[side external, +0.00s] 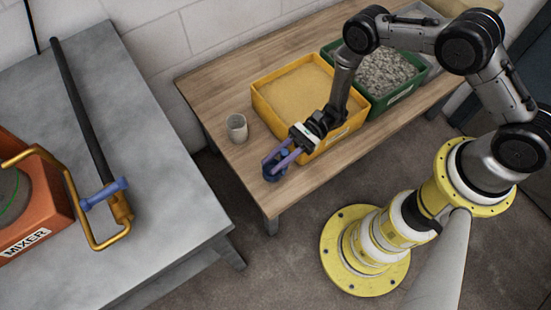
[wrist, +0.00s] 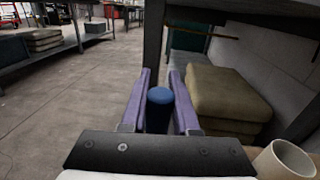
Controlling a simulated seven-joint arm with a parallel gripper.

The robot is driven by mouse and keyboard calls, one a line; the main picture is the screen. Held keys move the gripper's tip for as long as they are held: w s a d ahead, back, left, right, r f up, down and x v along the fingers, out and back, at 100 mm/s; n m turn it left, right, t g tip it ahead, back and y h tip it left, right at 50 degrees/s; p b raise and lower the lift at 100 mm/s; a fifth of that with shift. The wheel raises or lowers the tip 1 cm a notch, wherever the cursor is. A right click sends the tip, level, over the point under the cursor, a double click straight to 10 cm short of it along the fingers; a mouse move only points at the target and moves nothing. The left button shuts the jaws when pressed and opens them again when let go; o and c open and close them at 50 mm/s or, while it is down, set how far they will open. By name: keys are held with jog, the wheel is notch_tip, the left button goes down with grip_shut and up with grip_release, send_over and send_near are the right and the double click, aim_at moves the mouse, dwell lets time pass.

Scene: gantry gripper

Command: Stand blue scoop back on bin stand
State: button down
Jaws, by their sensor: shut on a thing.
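My gripper (side external: 275,164) has purple fingers and is at the near left corner of the wooden table, in front of the yellow bin. In the wrist view my gripper (wrist: 160,76) is shut on the blue scoop (wrist: 159,98), whose rounded blue end shows between the fingers. In the side view a dark blue part of the scoop (side external: 270,176) shows at the fingertips; the rest of its shape is hard to make out. I cannot pick out a separate bin stand; the bins stand on the wooden table (side external: 213,88).
A beige cup (side external: 237,128) stands left of the yellow bin (side external: 262,101), which holds sand; the cup also shows in the wrist view (wrist: 284,162). A green bin (side external: 377,108) of gravel is beside it. A grey bench (side external: 165,205) with an orange mixer (side external: 30,200) is at left.

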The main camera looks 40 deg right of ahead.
jog(key=c, duration=0.7)
grip_release()
jog(key=shift+f, duration=0.1)
jog(key=w+d, duration=0.2)
jog(key=d, duration=1)
jog(key=s+d+r+n+g+h, duration=0.15)
jog(key=r+n+h, duration=0.3)
jog(key=r, duration=0.65)
jog(key=s+d+r+n+g+h, duration=0.1)
jog(key=d+r+n+h, duration=0.4)
jog(key=r, duration=0.7)
jog(key=s+d+r+n+t+h, duration=0.2)
jog(key=s+d+r+t, duration=0.1)
jog(key=s+r, duration=0.1)
jog(key=s+d+r+n+t+h, duration=0.2)
jog(key=s+d+r+t+h, duration=0.1)
jog(key=s+r+t, duration=0.1)
jog(key=s+d+r+n+t+h, duration=0.3)
jog(key=s+r, duration=0.2)
jog(key=s, duration=0.2)
jog(key=shift+d+r, duration=0.1)
jog(key=shift+r, duration=0.3)
